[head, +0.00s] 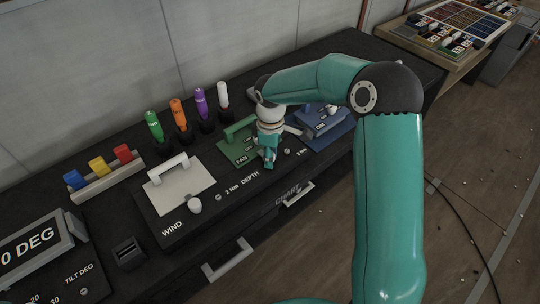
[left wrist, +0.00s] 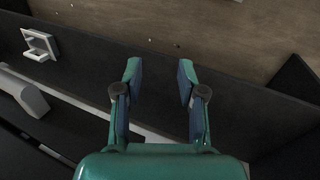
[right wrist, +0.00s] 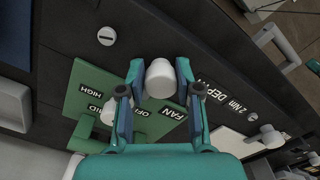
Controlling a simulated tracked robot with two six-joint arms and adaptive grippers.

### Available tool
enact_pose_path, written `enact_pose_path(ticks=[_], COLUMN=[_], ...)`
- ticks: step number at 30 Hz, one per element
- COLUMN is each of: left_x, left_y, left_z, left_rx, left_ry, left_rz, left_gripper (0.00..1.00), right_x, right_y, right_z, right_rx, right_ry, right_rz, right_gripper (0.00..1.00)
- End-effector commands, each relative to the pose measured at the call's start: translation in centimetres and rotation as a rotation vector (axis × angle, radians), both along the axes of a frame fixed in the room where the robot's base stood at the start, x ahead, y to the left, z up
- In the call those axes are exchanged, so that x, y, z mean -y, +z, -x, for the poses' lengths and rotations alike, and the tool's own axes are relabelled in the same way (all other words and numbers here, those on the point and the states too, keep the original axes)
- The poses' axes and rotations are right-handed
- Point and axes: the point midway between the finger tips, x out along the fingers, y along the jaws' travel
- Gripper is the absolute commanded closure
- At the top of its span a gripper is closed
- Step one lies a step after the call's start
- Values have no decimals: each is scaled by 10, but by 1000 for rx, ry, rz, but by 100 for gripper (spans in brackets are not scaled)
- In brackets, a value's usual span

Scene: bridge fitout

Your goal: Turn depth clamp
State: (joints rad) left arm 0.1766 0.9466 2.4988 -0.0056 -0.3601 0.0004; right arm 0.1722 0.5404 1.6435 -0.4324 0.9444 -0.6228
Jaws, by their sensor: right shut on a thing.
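The depth clamp (right wrist: 160,78) is a white rounded knob on the dark console, beside the DEPTH label and the green FAN plate (right wrist: 95,108). In the right wrist view my right gripper (right wrist: 159,82) has its fingers on both sides of this knob, shut on it. In the head view my right gripper (head: 269,160) points down at the console between the FAN plate and the DEPTH label, and it hides the knob. My left gripper (left wrist: 159,82) shows in the left wrist view, open and empty, over a dark panel edge. It is out of the head view.
A similar white knob (head: 194,205) stands by the WIND plate (head: 180,190). Several coloured markers (head: 178,113) stand behind, with coloured blocks (head: 98,165) at left. A blue plate (head: 330,130) lies right of the gripper. Drawer handles (head: 228,260) stick out in front.

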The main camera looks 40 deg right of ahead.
Motion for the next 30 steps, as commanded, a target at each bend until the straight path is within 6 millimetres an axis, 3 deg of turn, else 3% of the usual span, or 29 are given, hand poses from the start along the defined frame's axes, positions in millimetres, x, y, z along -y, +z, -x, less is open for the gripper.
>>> enact_pose_path(ticks=[19, 20, 21, 24, 30], left_x=[0, 0, 0, 0, 0], left_y=[1, 1, 1, 1, 1], left_z=[0, 0, 0, 0, 0], left_rx=[0, 0, 0, 0, 0], left_ry=[0, 0, 0, 0, 0], left_rz=[0, 0, 0, 0, 0], left_gripper=[60, 60, 60, 60, 60], right_x=[-4, -4, -4, -3, -2], right_y=[3, 3, 3, 2, 1], right_z=[-5, -5, -5, -4, -2], right_rx=[16, 16, 16, 14, 7], right_ry=[67, 67, 67, 66, 64], right_rz=[-5, -5, -5, -4, -2], right_gripper=[100, 62, 56, 43, 43])
